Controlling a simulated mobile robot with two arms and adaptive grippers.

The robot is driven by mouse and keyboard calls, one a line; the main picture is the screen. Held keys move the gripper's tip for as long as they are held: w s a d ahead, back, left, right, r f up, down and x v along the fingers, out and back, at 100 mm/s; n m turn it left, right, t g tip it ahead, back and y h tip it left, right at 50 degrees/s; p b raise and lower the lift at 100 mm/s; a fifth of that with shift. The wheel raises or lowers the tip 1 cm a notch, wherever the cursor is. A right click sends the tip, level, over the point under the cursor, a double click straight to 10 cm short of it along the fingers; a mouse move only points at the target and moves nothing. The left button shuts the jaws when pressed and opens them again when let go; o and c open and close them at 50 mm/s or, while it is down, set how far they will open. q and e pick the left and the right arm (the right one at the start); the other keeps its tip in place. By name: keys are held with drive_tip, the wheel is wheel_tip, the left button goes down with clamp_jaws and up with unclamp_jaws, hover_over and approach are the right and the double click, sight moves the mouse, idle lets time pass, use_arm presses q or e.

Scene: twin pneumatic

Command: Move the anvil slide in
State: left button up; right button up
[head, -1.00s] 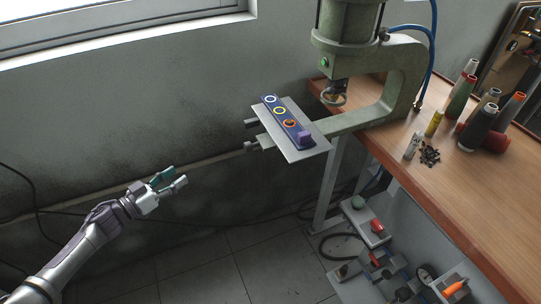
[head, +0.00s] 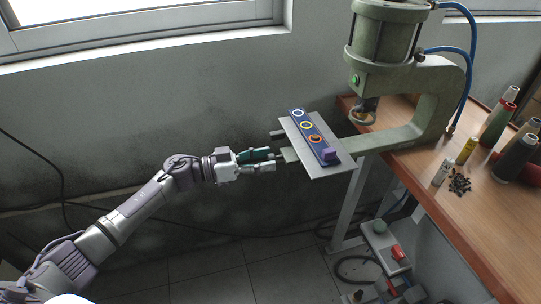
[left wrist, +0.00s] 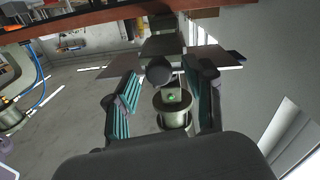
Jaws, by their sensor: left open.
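The anvil slide appears as a flat grey plate (head: 338,170) at the left end of the press's green lower arm, bearing a blue strip (head: 311,131) with coloured rings and a purple block. A small stub (head: 278,134) juts from its left side. My left gripper (head: 271,161) is open at the plate's left, pointing at the green arm's end (head: 289,155). In the left wrist view, a round dark knob (left wrist: 158,73) shows between the open fingers (left wrist: 167,90), apart from both; its depth is unclear. My right gripper is out of view.
The green press (head: 440,95) stands on the wooden bench (head: 430,190) at right. The floor (head: 215,265) below my left arm looks clear.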

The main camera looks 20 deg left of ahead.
use_arm(q)
drive_tip(key=shift+x, duration=1)
drive_tip(key=shift+c, duration=0.2)
clamp_jaws()
